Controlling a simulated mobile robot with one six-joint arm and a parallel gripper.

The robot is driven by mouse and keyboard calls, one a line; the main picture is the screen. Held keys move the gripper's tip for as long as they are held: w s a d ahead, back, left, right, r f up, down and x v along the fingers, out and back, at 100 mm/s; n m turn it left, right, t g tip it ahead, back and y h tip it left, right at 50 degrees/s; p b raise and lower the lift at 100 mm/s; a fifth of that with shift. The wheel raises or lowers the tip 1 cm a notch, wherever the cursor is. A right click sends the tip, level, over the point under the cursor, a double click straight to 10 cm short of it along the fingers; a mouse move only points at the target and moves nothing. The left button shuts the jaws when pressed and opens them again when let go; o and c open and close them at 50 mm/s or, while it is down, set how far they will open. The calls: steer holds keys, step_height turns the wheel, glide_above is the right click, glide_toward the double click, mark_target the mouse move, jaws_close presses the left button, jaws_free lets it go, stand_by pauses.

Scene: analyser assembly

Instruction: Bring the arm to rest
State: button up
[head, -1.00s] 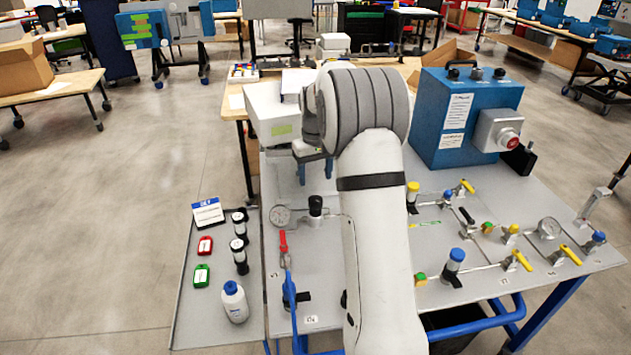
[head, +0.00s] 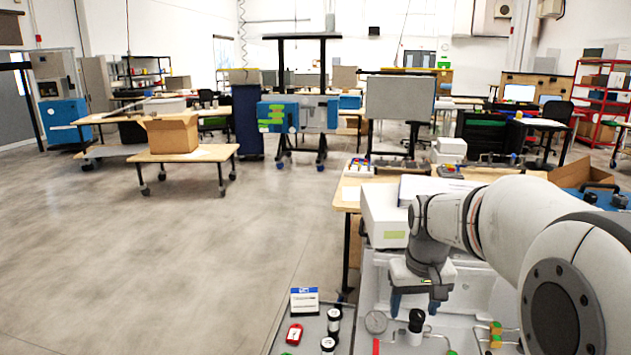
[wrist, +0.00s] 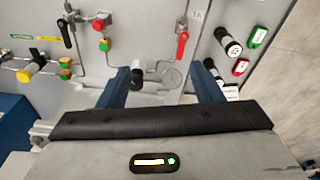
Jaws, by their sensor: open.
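My gripper (head: 418,300) is in the head view at the lower right, hanging above the grey analyser panel (head: 370,340) with its blue fingers pointing down. In the wrist view my gripper (wrist: 165,85) shows two blue fingers spread apart with nothing held between them. My white arm reaches in from the right edge of the head view and hides much of the panel.
A side tray with a label card (head: 304,301), a red tag (head: 294,334) and black-and-white vials (head: 333,322) lies left of the panel. A white box (head: 386,215) stands behind my gripper. A cardboard box (head: 172,134) is on a far table. The floor at left is clear.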

steer(key=s+a+f, duration=0.1)
steer(key=s+a, duration=0.1)
steer(key=s, duration=0.7)
steer(key=s+a+f+t, duration=0.1)
steer(key=s+a, duration=0.1)
steer(key=s, duration=0.6)
steer(key=shift+s+a, duration=0.2)
steer(key=shift+s, duration=0.15)
steer(key=shift+c, duration=0.6)
stand_by(1.9)
